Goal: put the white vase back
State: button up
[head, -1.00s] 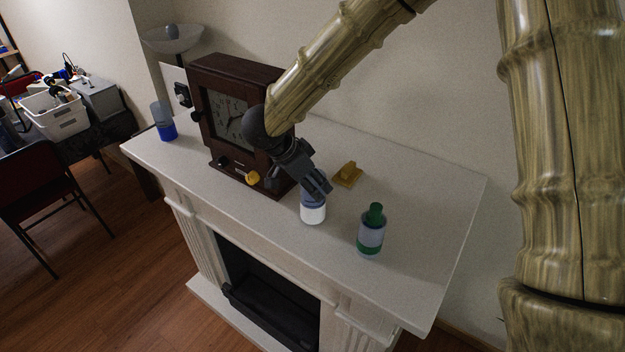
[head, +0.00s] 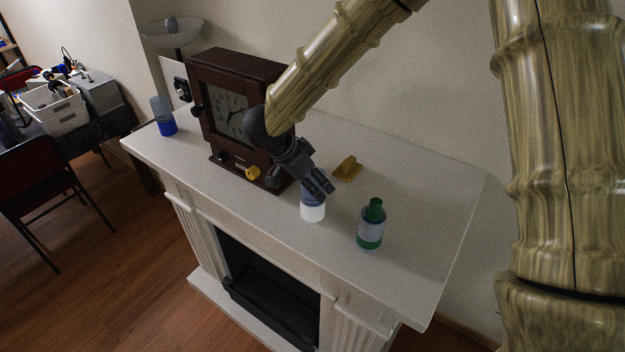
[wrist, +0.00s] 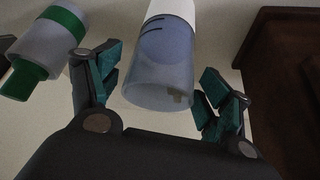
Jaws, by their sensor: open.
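The white vase (head: 313,212), white at its base with a translucent bluish upper part, stands upright on the white mantel (head: 440,215). My gripper (head: 320,188) is at its upper part and hides some of it in the head view. In the wrist view, the vase (wrist: 165,50) lies between the two spread fingers of my open gripper (wrist: 160,72).
A green-capped bottle (head: 371,228) stands close right of the vase. A dark wooden clock (head: 230,110) is to its left, and a yellow piece (head: 348,169) lies behind. A blue-based vase (head: 163,116) stands at the mantel's far left. The mantel's right end is clear.

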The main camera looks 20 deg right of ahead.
jog(key=shift+a+r, duration=0.25)
jog(key=shift+r, duration=0.25)
jog(key=b+v, duration=0.3)
jog(key=v, duration=0.8)
jog(key=shift+r, duration=0.1)
